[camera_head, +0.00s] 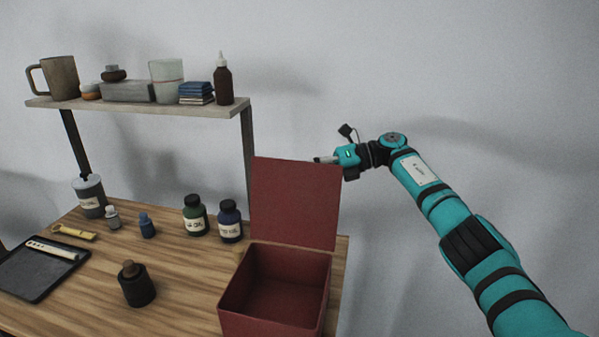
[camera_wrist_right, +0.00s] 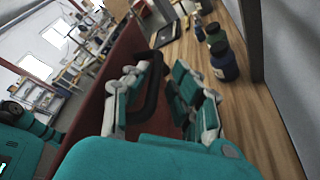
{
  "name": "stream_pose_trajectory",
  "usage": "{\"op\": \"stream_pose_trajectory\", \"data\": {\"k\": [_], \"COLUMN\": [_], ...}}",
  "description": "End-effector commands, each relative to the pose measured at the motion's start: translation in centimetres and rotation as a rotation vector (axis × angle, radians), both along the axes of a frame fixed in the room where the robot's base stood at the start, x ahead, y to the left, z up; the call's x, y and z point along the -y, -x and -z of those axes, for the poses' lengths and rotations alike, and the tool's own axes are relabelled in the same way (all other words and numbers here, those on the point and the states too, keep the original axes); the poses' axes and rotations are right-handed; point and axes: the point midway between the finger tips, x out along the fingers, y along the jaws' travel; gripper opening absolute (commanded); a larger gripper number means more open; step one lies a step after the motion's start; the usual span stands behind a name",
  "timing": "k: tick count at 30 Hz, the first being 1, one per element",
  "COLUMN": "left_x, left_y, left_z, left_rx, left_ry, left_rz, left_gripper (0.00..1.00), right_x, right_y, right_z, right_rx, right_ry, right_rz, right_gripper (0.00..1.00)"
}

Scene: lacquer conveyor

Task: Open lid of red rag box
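The red rag box (camera_head: 271,322) stands at the right end of the wooden table. Its lid (camera_head: 295,203) stands upright at the box's back edge, and the box is open. I see only bare red inside. My right gripper (camera_head: 326,159) is by the lid's upper right corner; whether it touches the lid is unclear. In the right wrist view my right gripper (camera_wrist_right: 160,95) has its fingers apart, with red surface behind and between them. My left gripper is not in view.
The wall is behind.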

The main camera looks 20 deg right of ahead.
Motion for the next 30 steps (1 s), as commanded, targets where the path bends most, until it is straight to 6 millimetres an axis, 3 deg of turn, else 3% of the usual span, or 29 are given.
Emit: {"op": "stream_pose_trajectory", "data": {"k": [12, 19, 30], "left_x": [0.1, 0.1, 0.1], "left_y": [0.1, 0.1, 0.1], "left_z": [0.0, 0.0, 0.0], "left_rx": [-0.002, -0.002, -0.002], "left_ry": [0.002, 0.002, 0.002], "left_rz": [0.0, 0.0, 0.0], "left_gripper": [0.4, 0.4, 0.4], "right_x": [8.2, 9.9, 10.1], "right_y": [2.5, 3.1, 3.1], "right_z": [-2.1, -2.5, -2.5], "right_rx": [0.0, 0.001, 0.001], "right_ry": [0.0, 0.001, 0.0], "right_rz": [0.008, 0.004, 0.003], "right_gripper": [0.21, 0.21, 0.21]}}
